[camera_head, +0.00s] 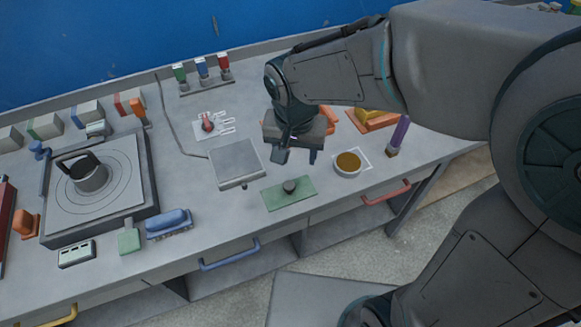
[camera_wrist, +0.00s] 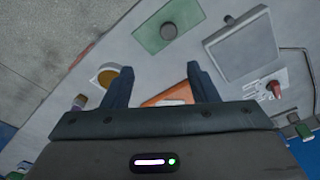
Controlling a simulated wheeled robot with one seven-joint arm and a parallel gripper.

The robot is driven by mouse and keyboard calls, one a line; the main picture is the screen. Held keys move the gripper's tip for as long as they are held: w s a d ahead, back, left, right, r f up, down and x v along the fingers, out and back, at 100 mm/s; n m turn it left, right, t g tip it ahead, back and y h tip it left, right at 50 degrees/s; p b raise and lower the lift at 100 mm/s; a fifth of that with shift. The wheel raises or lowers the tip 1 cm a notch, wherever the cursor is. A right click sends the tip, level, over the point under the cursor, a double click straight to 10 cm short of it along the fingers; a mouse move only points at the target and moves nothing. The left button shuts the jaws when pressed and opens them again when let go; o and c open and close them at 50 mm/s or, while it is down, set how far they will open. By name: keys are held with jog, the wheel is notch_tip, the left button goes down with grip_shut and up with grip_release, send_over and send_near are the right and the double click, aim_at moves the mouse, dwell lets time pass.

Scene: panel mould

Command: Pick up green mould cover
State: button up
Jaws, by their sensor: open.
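The green mould cover (camera_head: 275,196) is a flat green plate with a dark round knob (camera_head: 290,186) on top. It lies on the workbench near the front edge, in front of the grey square plate. In the wrist view the green cover (camera_wrist: 160,27) shows at the top, beyond my fingertips, with its knob facing up. My gripper (camera_head: 298,156) is open and empty. It hangs above the bench, behind the cover and a little to its right in the head view. In the wrist view my two fingers (camera_wrist: 157,82) are apart with nothing between them.
A grey square plate (camera_head: 237,163) lies left of my gripper. A white bowl with brown contents (camera_head: 348,164) stands at right, with a purple-handled tool (camera_head: 399,134) beside it. A blue-handled brush (camera_head: 169,223) and a turntable unit (camera_head: 100,187) are at left. Drawer handles protrude at the front.

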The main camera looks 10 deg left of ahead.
jog(key=a, duration=0.2)
send_near(289, 185)
jog(key=f, duration=0.3)
jog(key=w+f, duration=0.1)
jog(key=f, duration=0.1)
jog(key=shift+a, duration=0.15)
notch_tip(289, 185, down, 4)
jog(key=shift+s+r+p, duration=0.1)
jog(key=shift+p, duration=0.45)
jog(key=shift+f, duration=0.65)
jog(key=c, duration=1)
